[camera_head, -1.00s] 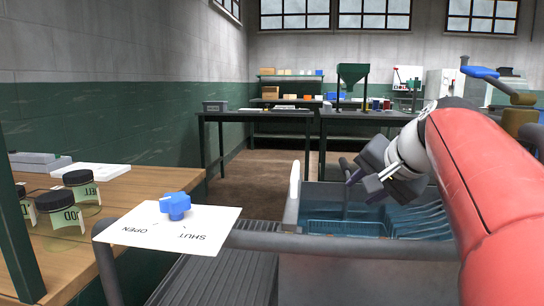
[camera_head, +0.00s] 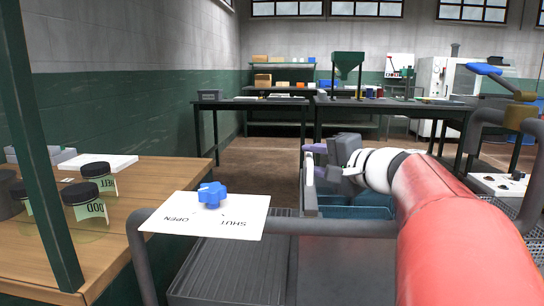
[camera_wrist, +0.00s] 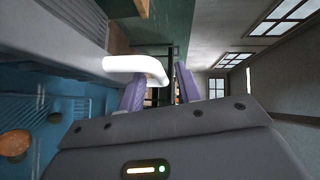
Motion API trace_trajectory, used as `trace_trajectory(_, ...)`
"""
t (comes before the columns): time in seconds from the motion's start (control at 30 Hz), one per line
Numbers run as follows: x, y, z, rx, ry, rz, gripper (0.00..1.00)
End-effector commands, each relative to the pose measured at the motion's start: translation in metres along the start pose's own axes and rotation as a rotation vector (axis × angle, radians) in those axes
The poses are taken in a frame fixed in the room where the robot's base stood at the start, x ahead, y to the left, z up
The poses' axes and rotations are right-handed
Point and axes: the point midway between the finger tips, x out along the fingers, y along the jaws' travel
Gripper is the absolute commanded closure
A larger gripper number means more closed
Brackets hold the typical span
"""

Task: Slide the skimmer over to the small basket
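A white curved handle, seemingly the skimmer's, shows in the wrist view (camera_wrist: 135,65) and as a thin upright piece at the tank's left edge in the head view (camera_head: 309,168). Its bent end lies at the gap between the purple fingers of my gripper (camera_wrist: 158,88). The fingers are apart, and I cannot tell that either touches the handle. In the head view my gripper (camera_head: 314,160) is at the tank's left rim. Blue gridded basket walls (camera_wrist: 40,102) show in the tank in the wrist view; which is the small basket is unclear. The skimmer's head is hidden.
The tank (camera_head: 357,212) holds blue water; brown round things (camera_wrist: 15,143) lie there. A blue knob (camera_head: 212,194) on a white OPEN/SHUT plate stands in front, by a grey pipe rail (camera_head: 330,228). A wooden bench with black-lidded jars (camera_head: 84,202) is left.

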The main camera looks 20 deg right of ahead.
Motion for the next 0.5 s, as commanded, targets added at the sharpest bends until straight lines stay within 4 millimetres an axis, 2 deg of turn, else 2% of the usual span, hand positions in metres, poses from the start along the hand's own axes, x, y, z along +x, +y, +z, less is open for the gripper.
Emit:
trace_trajectory(0.17, 0.015, -0.001, 0.000, 0.002, 0.000, 0.000, 0.66)
trace_trajectory(0.43, 0.017, 0.000, 0.000, 0.001, 0.001, 0.000, 0.66)
trace_trajectory(0.5, 0.017, 0.000, 0.000, 0.001, 0.001, 0.000, 0.72)
